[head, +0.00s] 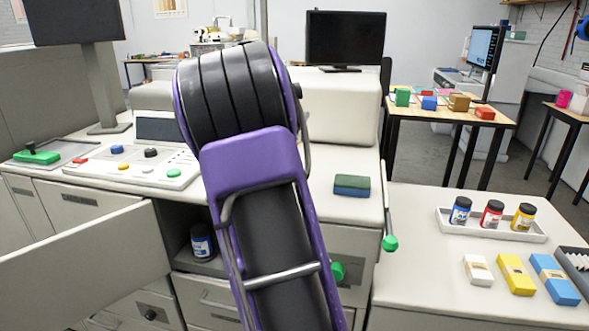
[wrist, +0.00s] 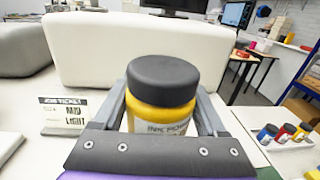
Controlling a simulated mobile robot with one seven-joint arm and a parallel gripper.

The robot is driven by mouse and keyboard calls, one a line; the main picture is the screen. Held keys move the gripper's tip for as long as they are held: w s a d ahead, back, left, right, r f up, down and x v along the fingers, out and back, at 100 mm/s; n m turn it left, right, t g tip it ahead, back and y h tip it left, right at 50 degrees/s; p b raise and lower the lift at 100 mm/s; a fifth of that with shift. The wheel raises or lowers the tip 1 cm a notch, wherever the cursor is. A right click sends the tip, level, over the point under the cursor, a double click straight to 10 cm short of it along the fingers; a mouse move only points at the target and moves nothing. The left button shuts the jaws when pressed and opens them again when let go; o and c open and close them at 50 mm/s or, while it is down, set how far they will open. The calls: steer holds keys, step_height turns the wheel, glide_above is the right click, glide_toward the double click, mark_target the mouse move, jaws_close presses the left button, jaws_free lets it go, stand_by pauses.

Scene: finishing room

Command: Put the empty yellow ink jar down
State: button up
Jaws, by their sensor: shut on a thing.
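In the wrist view my gripper (wrist: 163,103) is shut on a yellow jar (wrist: 160,118) with a black lid and a white label reading "INK". The jar is upright between the two fingers. Its base is hidden, so I cannot tell whether it touches the counter. In the head view my arm hides the gripper and this jar. A white tray (head: 490,230) on the right counter holds a blue jar (head: 460,210), a red jar (head: 492,213) and another yellow jar (head: 523,216).
A job ticket card (wrist: 67,113) stands left of the held jar. A green-and-blue block (head: 351,185) lies on the middle counter. Another blue jar (head: 202,242) stands in the open compartment below. White, yellow and blue packs (head: 516,274) lie before the tray.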

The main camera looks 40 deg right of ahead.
step_height(320, 180, down, 10)
steer(key=shift+r+b, duration=0.1)
steer(key=shift+b, duration=0.2)
stand_by(0.3)
steer(key=shift+f, duration=0.3)
steer(key=o, duration=1.4)
steer(key=shift+r, duration=0.1)
steer(key=shift+r, duration=0.1)
